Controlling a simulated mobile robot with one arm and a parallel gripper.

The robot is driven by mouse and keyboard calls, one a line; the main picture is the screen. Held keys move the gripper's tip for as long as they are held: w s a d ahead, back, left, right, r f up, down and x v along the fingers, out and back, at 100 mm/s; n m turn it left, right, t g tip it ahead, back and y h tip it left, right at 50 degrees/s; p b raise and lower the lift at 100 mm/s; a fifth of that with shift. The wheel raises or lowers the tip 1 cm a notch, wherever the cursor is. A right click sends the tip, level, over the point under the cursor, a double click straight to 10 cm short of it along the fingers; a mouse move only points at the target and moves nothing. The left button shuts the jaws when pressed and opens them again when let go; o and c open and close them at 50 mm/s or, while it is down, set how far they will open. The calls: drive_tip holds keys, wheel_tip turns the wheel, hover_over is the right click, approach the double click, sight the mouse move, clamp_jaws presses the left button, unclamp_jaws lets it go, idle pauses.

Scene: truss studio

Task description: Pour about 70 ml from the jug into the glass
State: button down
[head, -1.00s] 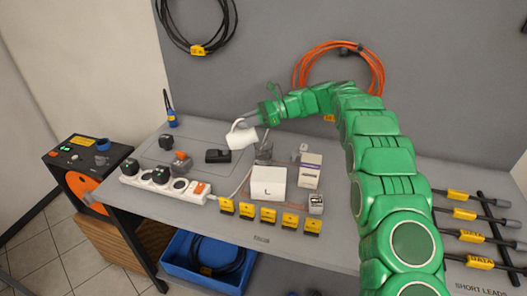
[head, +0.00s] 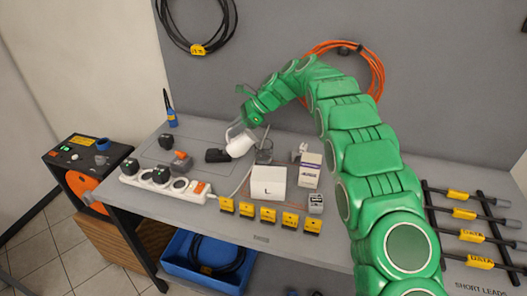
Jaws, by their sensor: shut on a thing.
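The white jug (head: 240,146) is held above the bench, tilted, with one end leaning right beside the glass. The clear grey glass (head: 264,154) stands on the bench just right of the jug, behind the white box marked L. The box partly hides its lower part. I cannot make out any liquid or the level in the glass.
The white box marked L (head: 268,184) and a smaller carton (head: 308,170) stand close to the glass. A black item (head: 216,156) lies left of the jug. A power strip (head: 165,183) and several yellow-labelled blocks line the front.

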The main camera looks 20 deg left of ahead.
drive_tip(key=shift+s+a+f+t+h, duration=0.3)
drive_tip(key=shift+a+f+h, duration=0.25)
drive_tip(key=shift+h, duration=0.15)
idle(1.4)
drive_tip(key=shift+a, duration=0.15)
drive_tip(key=s+a+f+t+h+b, duration=0.1)
drive_tip(key=s+a+t+h+b, duration=0.2)
drive_tip(key=a+h, duration=0.3)
drive_tip(key=shift+s+a+h, duration=0.25)
drive_tip(key=shift+a+h, duration=0.05)
drive_tip(key=shift+a, duration=0.1)
idle(0.4)
drive_tip(key=shift+a+t, duration=0.1)
drive_tip(key=shift+t, duration=0.2)
